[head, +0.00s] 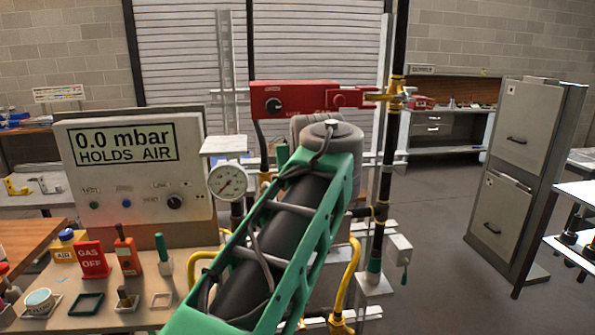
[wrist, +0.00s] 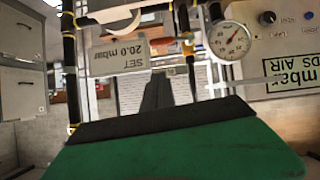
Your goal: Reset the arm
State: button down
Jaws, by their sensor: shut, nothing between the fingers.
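My arm, green and black, reaches up from the bottom middle of the head view, and its far end stands in front of the heater rig. My gripper (wrist: 158,76) shows in the wrist view as dark, narrow fingers beyond a black edge and a wide green part. It is shut and empty. In the head view the gripper is hidden behind my own arm. The wrist picture is upside down. It shows a plate reading "SET 20.0 mbar" (wrist: 117,55) and a round dial gauge (wrist: 229,41) beyond the fingers.
A test panel (head: 135,180) reads "0.0 mbar HOLDS AIR". The gauge (head: 227,181), a red bar (head: 300,97) and a black vertical pipe (head: 388,150) stand close around my arm. A bench (head: 120,318) holds a red "GAS OFF" block (head: 92,260). Floor is clear before the grey cabinet (head: 515,190).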

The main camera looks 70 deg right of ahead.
jog(key=shift+s+a+r, duration=0.1)
jog(key=shift+a, duration=0.1)
dwell(0.3)
jog(key=w+a+f+n+t+y, duration=0.1)
jog(key=w+a+f+n+y, duration=0.1)
jog(key=w+a+f, duration=0.45)
jog(key=w+a+f+n+y+p, duration=0.1)
jog(key=w+a+f+n+y, duration=0.2)
jog(key=w+a, duration=0.65)
jog(key=w+a+f+n+t+y, duration=0.1)
jog(key=w+a+f+y, duration=0.1)
jog(key=w+a+f, duration=0.5)
jog(key=s+a+f+n+g+y, duration=0.1)
jog(key=a+f, duration=0.3)
jog(key=a, duration=0.5)
jog(key=s+a+f+n+g+y, duration=0.1)
jog(key=a+f+n, duration=0.2)
jog(key=a, duration=0.7)
jog(key=s+a+f+n+g+y, duration=0.1)
jog(key=s+a+f+n, duration=0.1)
jog(key=a+f, duration=0.5)
jog(key=a, duration=0.3)
jog(key=shift+f+g+y+p, duration=0.15)
jog(key=shift+g+y+p, duration=0.25)
jog(key=shift+s, duration=0.1)
